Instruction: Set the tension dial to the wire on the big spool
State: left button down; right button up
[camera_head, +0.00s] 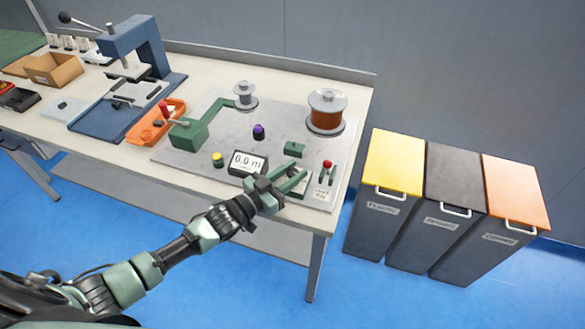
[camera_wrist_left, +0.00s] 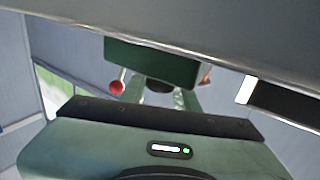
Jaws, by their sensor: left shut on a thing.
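The big spool (camera_head: 327,112), wound with copper-brown wire, stands upright at the back right of the winder's grey base plate (camera_head: 205,168). My left gripper (camera_head: 298,182) reaches over the front right of the plate, beside the black and white display reading "0.0 m" (camera_head: 248,162). Its jaws are shut on a small dark knob, which I take to be the tension dial. In the left wrist view the dark knob (camera_wrist_left: 158,85) shows between the pale green fingers. The dial's scale and pointer are hidden by the gripper. My right gripper is not in view.
A red-topped lever (camera_head: 327,164) stands just right of the gripper, and a small green block (camera_head: 294,149) behind it. A small spool (camera_head: 245,95), purple knob (camera_head: 258,131) and yellow button (camera_head: 217,159) are farther left. Bins (camera_head: 393,165) stand right of the bench.

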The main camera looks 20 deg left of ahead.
pick_arm(q)
jog(key=n+y, duration=0.1)
jog(key=t+y+p, duration=0.1)
jog(key=n+y, duration=0.1)
jog(key=shift+d+r+n+t+p, duration=0.15)
jog(key=shift+r+n+t+p, duration=0.1)
jog(key=shift+n+t+p, duration=0.05)
jog(key=shift+f+n+t+y+p, duration=0.15)
jog(key=shift+n+y, duration=0.25)
jog(key=shift+y, duration=0.4)
jog(key=shift+n+t+y+p, duration=0.15)
jog(key=shift+n+y, duration=0.25)
jog(key=shift+y, duration=0.4)
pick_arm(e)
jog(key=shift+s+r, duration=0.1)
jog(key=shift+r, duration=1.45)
pick_arm(q)
jog(key=c, duration=1.1)
grip_release()
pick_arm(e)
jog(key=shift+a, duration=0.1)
